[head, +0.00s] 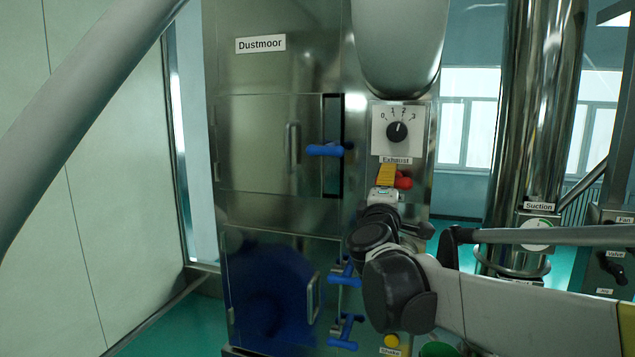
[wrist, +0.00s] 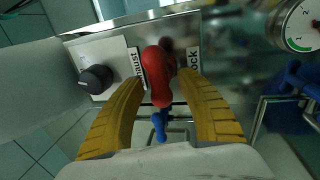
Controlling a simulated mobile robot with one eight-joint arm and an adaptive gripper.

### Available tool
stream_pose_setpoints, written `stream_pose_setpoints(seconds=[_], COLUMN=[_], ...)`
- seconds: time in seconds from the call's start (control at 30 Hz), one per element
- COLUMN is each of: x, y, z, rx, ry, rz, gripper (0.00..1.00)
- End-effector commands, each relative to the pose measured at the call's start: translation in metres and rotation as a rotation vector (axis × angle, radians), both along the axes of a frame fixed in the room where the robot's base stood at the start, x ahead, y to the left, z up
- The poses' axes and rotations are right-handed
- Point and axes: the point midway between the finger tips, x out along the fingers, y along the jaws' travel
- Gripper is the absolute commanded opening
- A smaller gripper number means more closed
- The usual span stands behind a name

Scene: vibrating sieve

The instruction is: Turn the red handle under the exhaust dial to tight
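The exhaust dial (head: 397,131) is a black knob on a white plate marked 0 to 3. It also shows in the wrist view (wrist: 96,79). The red handle (head: 404,183) is just under the Exhaust label (head: 396,160), partly hidden by a yellow finger in the head view. In the wrist view the red handle (wrist: 160,75) points toward the camera, between labels partly reading "haust" and "ock". My gripper (wrist: 163,78) is open, with its yellow fingers on either side of the handle. Narrow gaps show, and I see no firm contact.
Blue handles (head: 325,150) stick out from the steel cabinet doors left of my arm. A yellow knob (head: 391,341) is low by my arm. A steel column with a Suction gauge (head: 538,222) stands at right. In the wrist view a gauge (wrist: 302,24) is at upper right.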

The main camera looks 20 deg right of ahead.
Motion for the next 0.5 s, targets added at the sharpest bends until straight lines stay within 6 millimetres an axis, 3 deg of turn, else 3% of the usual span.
stream_pose_setpoints(seconds=[0.27, 0.5], x=[-0.002, -0.032], y=[0.001, 0.023], z=[0.0, -0.007], rx=[0.001, 0.0], ry=[-0.001, 0.0], rz=[0.0, 0.003], gripper=[0.42, 0.42])
